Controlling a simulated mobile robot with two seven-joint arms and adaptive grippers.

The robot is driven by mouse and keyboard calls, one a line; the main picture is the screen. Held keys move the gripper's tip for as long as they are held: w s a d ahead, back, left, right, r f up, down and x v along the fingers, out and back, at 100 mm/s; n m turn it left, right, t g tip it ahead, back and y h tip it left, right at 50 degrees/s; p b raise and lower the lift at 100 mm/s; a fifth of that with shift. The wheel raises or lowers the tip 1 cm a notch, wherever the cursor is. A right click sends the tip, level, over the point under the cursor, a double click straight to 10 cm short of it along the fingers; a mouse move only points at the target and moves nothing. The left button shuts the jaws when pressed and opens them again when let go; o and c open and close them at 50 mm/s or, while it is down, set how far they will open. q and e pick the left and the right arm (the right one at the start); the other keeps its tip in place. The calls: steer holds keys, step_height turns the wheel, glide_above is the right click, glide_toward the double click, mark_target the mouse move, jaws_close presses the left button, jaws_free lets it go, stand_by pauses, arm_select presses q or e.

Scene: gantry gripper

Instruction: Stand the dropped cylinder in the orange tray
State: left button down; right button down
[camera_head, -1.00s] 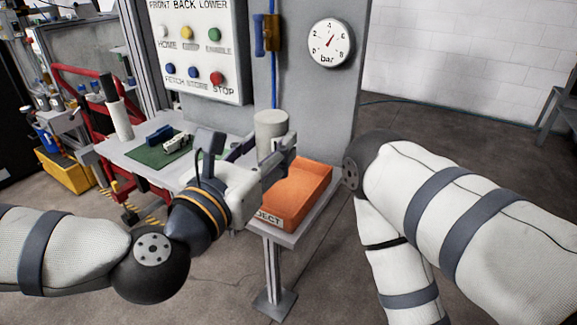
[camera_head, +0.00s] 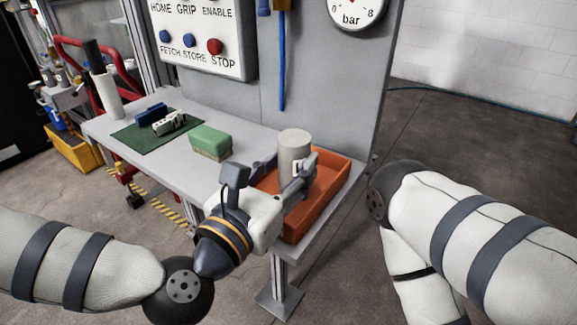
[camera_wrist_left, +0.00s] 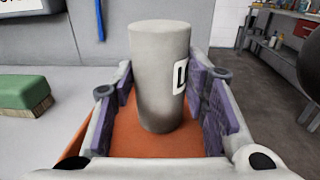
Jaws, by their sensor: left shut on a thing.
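The grey cylinder (camera_head: 294,150) with a white label stands upright between the fingers of my left gripper (camera_head: 285,172). The left wrist view shows the cylinder (camera_wrist_left: 158,80) between the purple pads of the left gripper (camera_wrist_left: 170,108), which is shut on it. The orange tray (camera_head: 334,187) is at the right end of the grey bench, under and around the cylinder. The tray floor (camera_wrist_left: 125,135) shows below the cylinder in the wrist view. I cannot tell whether the cylinder's base touches it. My right gripper is not in view.
A green block with a tan underside (camera_head: 210,141) lies on the bench (camera_head: 180,172) left of the tray. A dark green mat (camera_head: 138,138) with small blue and white items lies further left. The button panel (camera_head: 203,38) stands behind. A white cylinder (camera_head: 106,95) stands at the far left.

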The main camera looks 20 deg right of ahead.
arm_select(q)
steer(key=shift+f, duration=0.2)
steer(key=c, duration=0.9)
jaws_free()
steer(key=shift+c, duration=0.2)
steer(key=shift+r, duration=0.1)
